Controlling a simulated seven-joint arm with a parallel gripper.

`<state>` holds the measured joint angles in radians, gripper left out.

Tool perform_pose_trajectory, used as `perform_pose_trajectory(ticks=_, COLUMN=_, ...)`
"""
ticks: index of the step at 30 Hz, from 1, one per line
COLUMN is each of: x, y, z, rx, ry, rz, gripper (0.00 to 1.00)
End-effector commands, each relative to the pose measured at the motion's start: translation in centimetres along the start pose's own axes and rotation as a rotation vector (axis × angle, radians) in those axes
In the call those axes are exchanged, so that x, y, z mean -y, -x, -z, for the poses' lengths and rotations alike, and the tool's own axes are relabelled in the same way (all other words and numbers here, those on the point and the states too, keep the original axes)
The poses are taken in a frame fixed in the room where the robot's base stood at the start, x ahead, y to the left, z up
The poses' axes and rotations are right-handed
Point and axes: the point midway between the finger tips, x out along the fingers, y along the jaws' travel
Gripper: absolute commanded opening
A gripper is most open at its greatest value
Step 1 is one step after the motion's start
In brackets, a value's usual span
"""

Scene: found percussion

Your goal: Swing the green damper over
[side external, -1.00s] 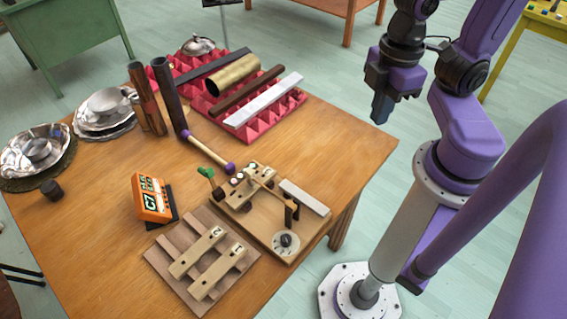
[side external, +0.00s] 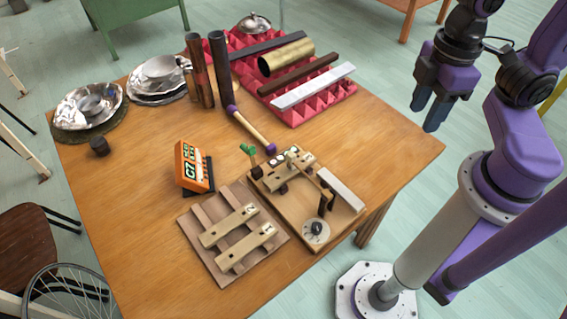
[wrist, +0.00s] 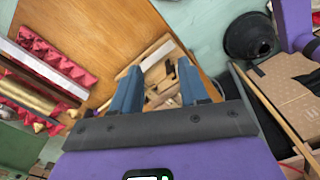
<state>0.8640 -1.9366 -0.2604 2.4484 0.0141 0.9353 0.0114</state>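The green damper (side external: 249,151) is a small green, leaf-shaped piece on a dark stub at the far left corner of a wooden board (side external: 291,231). It stands up beside a short wooden bar with round markings (side external: 281,174). My gripper (side external: 427,110) is open and empty, in the air beyond the table's right edge, well apart from the damper. In the wrist view my gripper's blue fingers (wrist: 158,92) are spread, with wooden pieces on the table beyond them. I cannot make out the damper there.
The board also carries a pale dial (side external: 316,231), a dark upright post and a light block. A slatted rack with two wooden bars (side external: 229,226), an orange display (side external: 193,167), a purple-ended mallet (side external: 251,130) and two upright tubes stand nearby. Pink foam (side external: 330,101) holds several bars.

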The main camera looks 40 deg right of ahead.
Motion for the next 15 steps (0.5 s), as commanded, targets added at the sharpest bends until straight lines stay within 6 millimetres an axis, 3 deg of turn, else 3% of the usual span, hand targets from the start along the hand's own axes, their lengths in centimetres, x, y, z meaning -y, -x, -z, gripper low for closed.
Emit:
perform_pose_trajectory(ticks=8, x=-3.1, y=1.4, z=9.2, rx=0.065, ry=-0.238, rz=0.054, gripper=0.44)
perform_pose_trajectory(ticks=15, x=-7.1, y=1.4, z=17.2, rx=0.121, ry=-0.453, rz=0.117, gripper=0.44)
